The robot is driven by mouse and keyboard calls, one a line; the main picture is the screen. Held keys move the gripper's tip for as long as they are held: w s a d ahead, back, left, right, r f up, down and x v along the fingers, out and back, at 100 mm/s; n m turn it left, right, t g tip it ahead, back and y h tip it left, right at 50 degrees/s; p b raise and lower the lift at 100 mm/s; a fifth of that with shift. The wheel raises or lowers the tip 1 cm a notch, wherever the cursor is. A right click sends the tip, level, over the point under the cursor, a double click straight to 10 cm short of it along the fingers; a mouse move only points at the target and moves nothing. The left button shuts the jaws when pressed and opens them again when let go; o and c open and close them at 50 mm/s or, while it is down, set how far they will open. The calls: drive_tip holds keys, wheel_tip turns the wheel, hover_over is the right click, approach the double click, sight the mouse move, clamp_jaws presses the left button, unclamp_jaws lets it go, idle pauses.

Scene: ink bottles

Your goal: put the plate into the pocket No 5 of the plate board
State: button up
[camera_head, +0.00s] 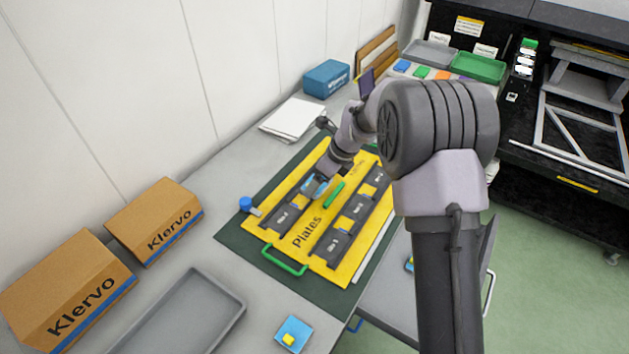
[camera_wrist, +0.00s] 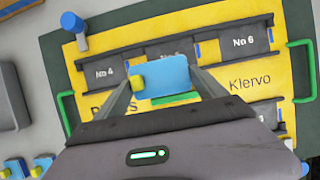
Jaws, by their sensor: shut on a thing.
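The plate is a light-blue slab with a yellow knob (camera_wrist: 168,73); a light-blue patch of it shows in the head view (camera_head: 316,187). My gripper (camera_wrist: 165,84) is shut on it, a finger at each side, above the yellow plate board (camera_wrist: 220,17). In the wrist view pockets No 4 (camera_wrist: 104,73) and No 6 (camera_wrist: 243,43) show dark and empty on either side. The dark pocket between them (camera_wrist: 170,47) is partly covered by the plate and its label cannot be read. I cannot tell the plate's height above it.
The board lies on a dark green mat (camera_head: 237,240) and has green handles (camera_head: 284,262) and a blue-topped peg (camera_head: 246,204). Another blue plate (camera_head: 294,334) lies near the front edge. A grey tray (camera_head: 200,330) and two Klervo boxes (camera_head: 153,222) stand left.

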drive_tip(key=w, duration=0.1)
drive_tip(key=w+a, duration=0.1)
drive_tip(key=w, duration=0.2)
drive_tip(key=shift+a+f+b, duration=0.3)
drive_tip(key=shift+f+b, duration=0.05)
drive_tip(key=shift+f, duration=0.05)
wheel_tip(320, 180, down, 4)
drive_tip(key=shift+r+b, duration=0.25)
drive_tip(key=shift+b, duration=0.75)
drive_tip(key=shift+r, duration=0.2)
drive_tip(key=shift+f, duration=0.15)
